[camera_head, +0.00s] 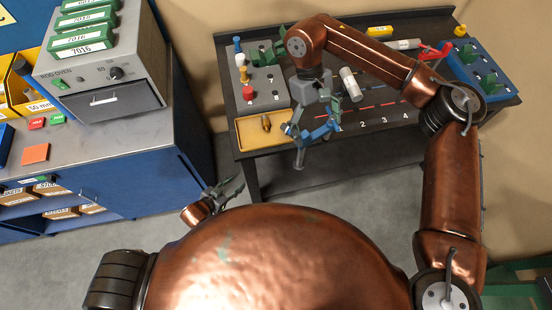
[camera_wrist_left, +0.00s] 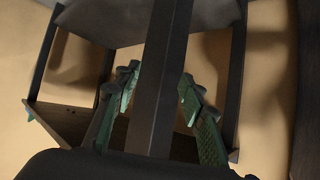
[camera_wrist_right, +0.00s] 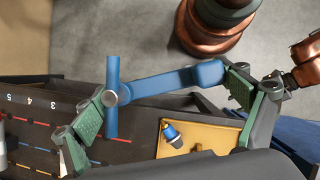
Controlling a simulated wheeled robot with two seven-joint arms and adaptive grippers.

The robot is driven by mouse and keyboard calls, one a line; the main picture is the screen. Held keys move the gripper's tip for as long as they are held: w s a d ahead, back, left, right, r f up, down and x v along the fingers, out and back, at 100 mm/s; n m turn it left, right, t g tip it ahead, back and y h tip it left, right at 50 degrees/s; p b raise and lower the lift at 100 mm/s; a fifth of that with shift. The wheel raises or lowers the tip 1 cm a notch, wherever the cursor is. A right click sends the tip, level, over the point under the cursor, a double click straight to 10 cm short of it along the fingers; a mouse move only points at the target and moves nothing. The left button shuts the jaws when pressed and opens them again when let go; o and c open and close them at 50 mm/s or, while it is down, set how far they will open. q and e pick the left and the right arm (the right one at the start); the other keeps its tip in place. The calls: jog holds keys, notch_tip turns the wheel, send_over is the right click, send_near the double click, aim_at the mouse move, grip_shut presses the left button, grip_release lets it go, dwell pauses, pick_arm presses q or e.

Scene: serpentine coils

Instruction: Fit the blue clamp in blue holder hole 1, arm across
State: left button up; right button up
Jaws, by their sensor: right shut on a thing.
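The blue clamp (camera_head: 326,130) is in my right gripper (camera_head: 313,128), above the table's front edge. In the right wrist view, the blue clamp (camera_wrist_right: 180,80) spans between the two green finger pads, with a round boss and a crossing blue rod at its left end. A blue holder (camera_head: 462,72) with dark green fittings stands at the table's right end, away from the clamp; its hole numbers are too small to read. My left gripper (camera_head: 228,190) is low beside the table, open and empty. In the left wrist view, its fingers (camera_wrist_left: 158,95) are apart before a dark table leg.
A red clamp (camera_head: 434,50) is near the blue holder. My right arm crosses above the table. A blue cabinet (camera_head: 185,140) stands left.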

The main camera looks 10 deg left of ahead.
pick_arm(q)
jog(key=d+r+m+h, duration=0.1)
jog(key=d+r+h, duration=0.1)
jog(key=d+r, duration=0.35)
jog(key=s+d+r+m+h, duration=0.1)
jog(key=d+r, duration=0.2)
jog(key=r, duration=0.6)
jog(key=d+r+h, duration=0.2)
jog(key=d+r, duration=0.2)
jog(key=r, duration=0.3)
pick_arm(e)
jog(key=shift+r, duration=0.1)
pick_arm(q)
jog(key=m+t+h, duration=0.2)
jog(key=h, duration=0.2)
send_near(312, 142)
jog(key=x, duration=0.7)
jog(key=f+x, duration=0.1)
jog(key=x, duration=0.2)
jog(key=shift+w+a, duration=0.1)
jog(key=shift+w, duration=0.4)
jog(key=shift+c, duration=0.2)
jog(key=c, duration=1)
jog(key=shift+s+g, duration=0.1)
jog(key=shift+g, duration=0.3)
pick_arm(e)
jog(key=shift+w, duration=0.1)
